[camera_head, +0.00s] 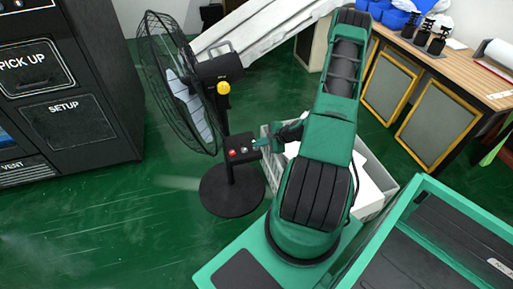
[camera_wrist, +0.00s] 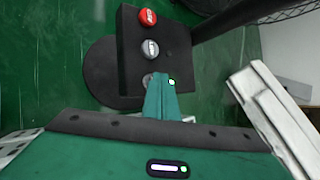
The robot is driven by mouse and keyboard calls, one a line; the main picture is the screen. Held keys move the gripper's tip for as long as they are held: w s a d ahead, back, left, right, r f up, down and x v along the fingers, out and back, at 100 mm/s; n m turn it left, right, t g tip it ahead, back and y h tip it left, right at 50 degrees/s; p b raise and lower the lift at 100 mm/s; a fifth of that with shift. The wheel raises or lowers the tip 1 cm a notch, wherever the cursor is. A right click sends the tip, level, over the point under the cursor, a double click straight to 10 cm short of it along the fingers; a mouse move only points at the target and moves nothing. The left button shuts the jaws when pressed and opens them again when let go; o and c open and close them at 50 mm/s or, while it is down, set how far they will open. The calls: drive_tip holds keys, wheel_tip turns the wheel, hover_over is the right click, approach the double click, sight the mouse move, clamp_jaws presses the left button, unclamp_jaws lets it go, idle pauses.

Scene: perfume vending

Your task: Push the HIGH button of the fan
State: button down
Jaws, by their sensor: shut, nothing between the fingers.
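The black fan (camera_head: 185,90) stands on a round base with its control box (camera_head: 238,148) partway up the pole. In the wrist view the control box (camera_wrist: 130,60) has a red button (camera_wrist: 148,16) and a grey button (camera_wrist: 150,47) in a row. A third, grey button (camera_wrist: 149,78) is partly hidden by my fingers, and a small green spot shows at the fingertips. The button labels are too small to read surely. My gripper (camera_head: 262,143) is shut and empty, its tips (camera_wrist: 159,78) at the third button; I cannot tell whether they touch it.
A pale crate (camera_head: 372,185) stands right of the fan pole, close behind my arm. A black vending machine (camera_head: 60,80) is at the left, and a wooden table (camera_head: 455,70) with bottles is at the right. The green floor in front of the fan is clear.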

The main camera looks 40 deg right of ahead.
sight(258, 148)
drive_tip(key=shift+r, duration=0.85)
drive_tip(key=shift+r, duration=0.1)
drive_tip(key=shift+r, duration=2.4)
